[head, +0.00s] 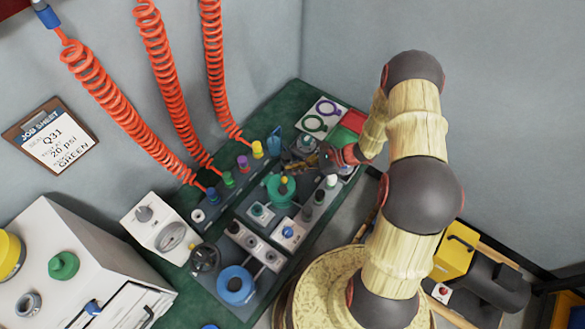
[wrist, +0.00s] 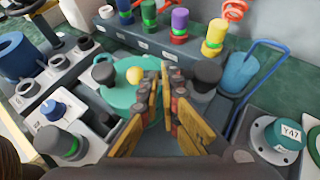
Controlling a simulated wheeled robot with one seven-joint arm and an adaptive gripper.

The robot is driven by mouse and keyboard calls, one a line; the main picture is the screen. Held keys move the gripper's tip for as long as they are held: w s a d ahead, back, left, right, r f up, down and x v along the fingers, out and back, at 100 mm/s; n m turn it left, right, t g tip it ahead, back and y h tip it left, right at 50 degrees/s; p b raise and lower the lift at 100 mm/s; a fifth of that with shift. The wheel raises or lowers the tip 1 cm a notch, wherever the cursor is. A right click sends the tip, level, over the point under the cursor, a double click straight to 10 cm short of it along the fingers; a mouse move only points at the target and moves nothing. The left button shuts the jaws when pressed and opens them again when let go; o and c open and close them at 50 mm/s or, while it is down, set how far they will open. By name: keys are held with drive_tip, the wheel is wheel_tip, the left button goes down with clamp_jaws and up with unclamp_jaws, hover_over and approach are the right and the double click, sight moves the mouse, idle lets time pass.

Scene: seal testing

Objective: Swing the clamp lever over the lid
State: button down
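A teal round lid (wrist: 117,92) sits on the bench at centre left of the wrist view. It also shows in the head view (head: 281,196). A yellow ball knob (wrist: 134,75), which looks like the end of the clamp lever, stands up over the lid beside a dark grey knob (wrist: 103,70). The lever's bar is mostly hidden. My gripper (wrist: 163,72) has its tips together just right of the yellow ball, with a small apparent gap to it. Nothing shows between the tips. In the head view my gripper (head: 322,159) is above and right of the lid.
Green, purple and yellow fittings (wrist: 180,25) line the back. A dark grey knob (wrist: 207,73) is right of my fingers. A bent blue rod (wrist: 262,80), a light blue cup (wrist: 238,73) and a teal flange marked Y47 (wrist: 285,138) lie farther right. Red coiled hoses (head: 170,75) hang behind.

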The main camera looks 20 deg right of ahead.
drive_tip(key=b+v, duration=0.1)
drive_tip(key=v, duration=1.3)
drive_tip(key=b+x, duration=0.4)
drive_tip(key=x, duration=0.9)
drive_tip(key=shift+w+a+f, duration=0.2)
drive_tip(key=shift+w+f, duration=0.05)
drive_tip(key=shift+w, duration=0.05)
drive_tip(key=shift+w+a+f, duration=0.1)
drive_tip(key=shift+a+f, duration=0.05)
drive_tip(key=shift+a, duration=0.5)
